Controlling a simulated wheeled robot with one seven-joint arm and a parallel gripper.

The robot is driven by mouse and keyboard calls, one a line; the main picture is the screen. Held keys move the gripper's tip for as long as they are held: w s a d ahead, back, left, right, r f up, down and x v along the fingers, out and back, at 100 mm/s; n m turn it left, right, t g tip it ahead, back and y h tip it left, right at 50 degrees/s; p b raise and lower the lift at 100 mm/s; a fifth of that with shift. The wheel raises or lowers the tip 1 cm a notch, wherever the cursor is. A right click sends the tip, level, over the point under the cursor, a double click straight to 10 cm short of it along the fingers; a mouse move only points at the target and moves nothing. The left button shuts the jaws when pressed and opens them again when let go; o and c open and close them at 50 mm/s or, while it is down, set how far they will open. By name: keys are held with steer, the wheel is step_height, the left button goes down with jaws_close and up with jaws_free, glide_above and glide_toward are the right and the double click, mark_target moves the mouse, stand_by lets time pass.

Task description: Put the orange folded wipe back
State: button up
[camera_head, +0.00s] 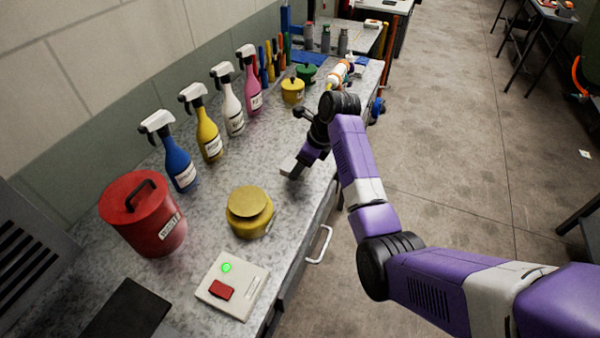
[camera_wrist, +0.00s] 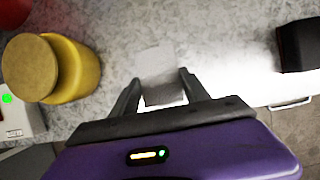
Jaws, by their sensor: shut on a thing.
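My gripper (camera_wrist: 160,79) is shut on a pale grey-white folded wipe (camera_wrist: 154,62), which sticks out past the fingertips in the wrist view. The wipe looks greyish, not orange. In the camera_head view my gripper (camera_head: 292,173) points down over the grey speckled bench (camera_head: 225,275), near its front edge and to the right of the yellow can. I cannot tell whether the wipe touches the bench top. I make out no orange wipe in either view.
A yellow round can (camera_head: 250,222), also in the wrist view (camera_wrist: 82,75), stands left of my gripper. A red lidded bin (camera_head: 150,225) and a switch box (camera_head: 235,285) are nearer. Several spray bottles (camera_head: 205,138) line the wall. Bench between them and my gripper is clear.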

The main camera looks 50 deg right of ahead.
steer(key=shift+f, duration=1.85)
steer(key=shift+f, duration=0.15)
steer(key=o, duration=1.2)
steer(key=b+v, duration=0.1)
steer(key=v, duration=1.1)
